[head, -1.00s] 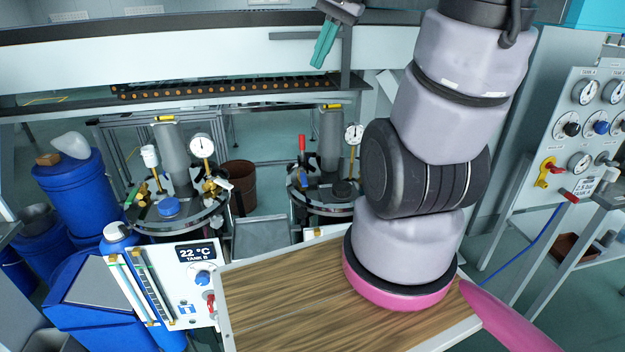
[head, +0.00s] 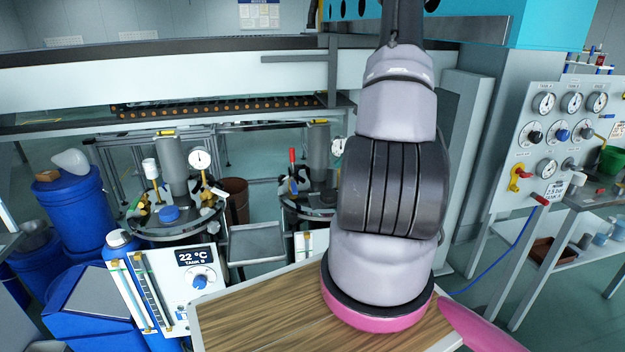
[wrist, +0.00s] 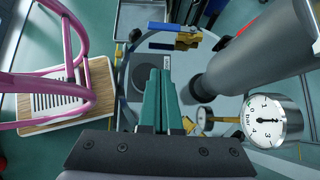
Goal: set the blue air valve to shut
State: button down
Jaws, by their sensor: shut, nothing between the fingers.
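In the wrist view a lever with a blue handle (wrist: 164,28) sits on a brass fitting (wrist: 190,40), beyond my fingertips near the top. I take it as the blue air valve, though I cannot be sure. Its handle lies roughly crosswise in the picture. My gripper (wrist: 160,72) shows green fingers shut together with nothing between them, apart from the lever. In the head view the gripper is out of sight. A blue round knob (head: 561,135) is on the right wall panel and another (head: 199,281) on the Tank B panel.
In the wrist view a thick grey cylinder (wrist: 255,45) and a bar gauge (wrist: 265,121) stand right of the fingers. The head view shows two lidded vessels, the left one (head: 172,215) clear of my arm.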

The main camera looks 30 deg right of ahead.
aim_at(293, 185)
jog(key=x, duration=0.9)
jog(key=shift+a+f, duration=0.15)
jog(key=shift+f, duration=0.05)
jog(key=a, duration=0.1)
jog(key=w+a, duration=0.1)
jog(key=a, duration=0.1)
jog(key=shift+a+f, duration=0.1)
jog(key=shift+w+a, duration=0.2)
jog(key=shift+a, duration=0.2)
